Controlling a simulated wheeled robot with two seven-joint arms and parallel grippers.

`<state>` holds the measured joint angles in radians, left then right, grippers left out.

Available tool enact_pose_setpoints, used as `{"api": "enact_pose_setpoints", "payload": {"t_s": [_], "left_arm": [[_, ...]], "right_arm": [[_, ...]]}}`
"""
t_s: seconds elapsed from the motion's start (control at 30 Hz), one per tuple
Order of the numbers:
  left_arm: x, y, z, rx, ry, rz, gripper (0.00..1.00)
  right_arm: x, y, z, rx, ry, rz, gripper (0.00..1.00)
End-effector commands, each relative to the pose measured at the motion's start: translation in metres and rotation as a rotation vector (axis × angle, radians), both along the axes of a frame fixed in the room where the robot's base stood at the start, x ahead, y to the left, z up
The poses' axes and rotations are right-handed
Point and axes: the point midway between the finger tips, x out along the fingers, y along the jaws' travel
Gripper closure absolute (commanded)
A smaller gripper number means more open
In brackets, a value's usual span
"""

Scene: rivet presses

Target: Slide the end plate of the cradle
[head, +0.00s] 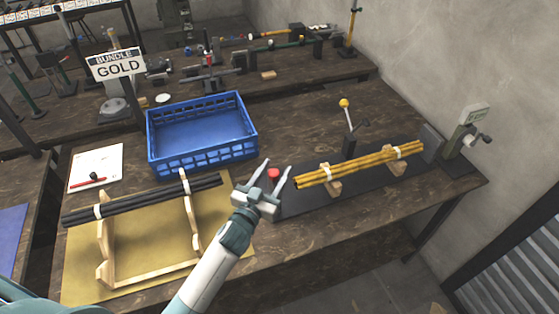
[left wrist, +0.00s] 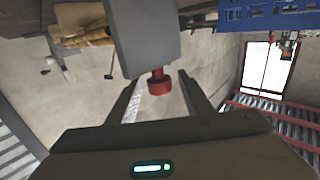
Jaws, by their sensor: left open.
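A bundle of yellow rods (head: 360,164) lies across two wooden supports on a dark base on the table, forming the cradle. A grey plate (head: 432,143) stands at its right end. At its left end a red knob (head: 273,174) shows between the fingers of my left gripper (head: 274,172). The left wrist view shows this red knob (left wrist: 159,84) on a grey end plate (left wrist: 145,38). My left gripper (left wrist: 158,100) is open, its fingers on either side of the knob with gaps showing. In the head view the plate behind the knob is mostly hidden. My right gripper is not seen.
A blue crate (head: 201,158) stands left of the cradle. Black rods (head: 140,200) rest on a wooden stand on a yellow mat (head: 80,272). A lever with a yellow ball (head: 344,103) rises behind the cradle. A "BUNDLE GOLD" sign (head: 117,66) stands behind the crate.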

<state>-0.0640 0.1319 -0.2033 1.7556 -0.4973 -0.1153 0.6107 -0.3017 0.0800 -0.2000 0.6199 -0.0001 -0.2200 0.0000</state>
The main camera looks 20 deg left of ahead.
Motion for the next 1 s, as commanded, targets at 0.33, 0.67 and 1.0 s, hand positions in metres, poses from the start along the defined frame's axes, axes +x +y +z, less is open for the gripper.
{"api": "enact_pose_setpoints", "payload": {"t_s": [0.33, 0.67, 1.0], "left_arm": [[0.032, -0.005, 0.001, 0.0, -0.001, 0.0, 0.54], [0.033, -0.005, 0.0, 0.0, 0.0, 0.0, 0.54], [0.034, -0.007, 0.0, -0.001, 0.0, 0.0, 1.0]], "right_arm": [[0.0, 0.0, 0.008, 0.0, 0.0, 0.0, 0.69], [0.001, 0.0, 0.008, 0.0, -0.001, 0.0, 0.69], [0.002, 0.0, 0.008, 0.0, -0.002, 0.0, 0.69]]}}
